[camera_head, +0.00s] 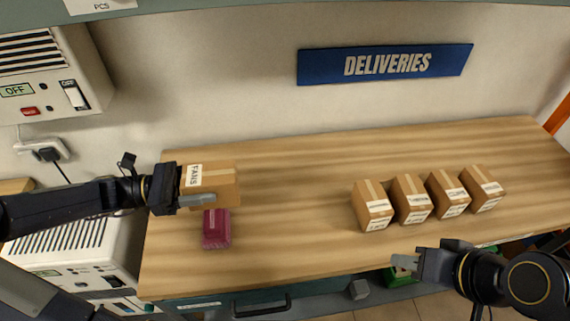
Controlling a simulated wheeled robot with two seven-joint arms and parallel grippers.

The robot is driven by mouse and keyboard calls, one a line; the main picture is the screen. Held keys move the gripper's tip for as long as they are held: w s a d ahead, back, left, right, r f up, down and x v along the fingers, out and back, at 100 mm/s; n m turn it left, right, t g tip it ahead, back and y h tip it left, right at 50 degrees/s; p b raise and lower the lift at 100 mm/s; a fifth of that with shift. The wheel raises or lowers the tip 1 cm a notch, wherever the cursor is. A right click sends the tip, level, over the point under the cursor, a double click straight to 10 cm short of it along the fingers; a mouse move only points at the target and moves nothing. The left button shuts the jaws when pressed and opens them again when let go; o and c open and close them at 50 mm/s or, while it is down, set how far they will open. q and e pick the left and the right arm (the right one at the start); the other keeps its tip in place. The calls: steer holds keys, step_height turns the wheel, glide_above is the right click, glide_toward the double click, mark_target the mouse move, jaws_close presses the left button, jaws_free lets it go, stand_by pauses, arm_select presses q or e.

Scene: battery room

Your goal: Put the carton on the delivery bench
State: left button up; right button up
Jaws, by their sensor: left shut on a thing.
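The carton (222,182) is brown with a white label reading FANS. It is at the left end of the wooden delivery bench (280,215), under a blue DELIVERIES sign (385,64). My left gripper (208,190) comes in from the left and is shut on the carton. One finger shows along the carton's near side; the other is hidden. I cannot tell whether the carton touches the bench top or is held just above it. My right gripper (403,265) is at the bench's front edge on the right, apart from the carton; its finger gap is not clear.
A small magenta box (216,230) is on the bench just in front of the carton. Several brown cartons (411,199) stand in a row on the right. The bench middle is clear. Wall units with vents (52,70) are at left.

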arm_select(q)
steer(key=w+d+f, duration=0.2)
steer(key=w+f, duration=0.1)
steer(key=w, duration=0.1)
steer(key=w+d+f+p, duration=0.1)
steer(key=w+d+f, duration=0.1)
steer(key=w+f, duration=0.1)
steer(key=w+d+f, duration=0.3)
steer(key=w, duration=0.2)
steer(key=shift+f+p, duration=0.4)
steer(key=shift+f, duration=1.55)
steer(key=o, duration=1.2)
steer(key=shift+f, duration=0.1)
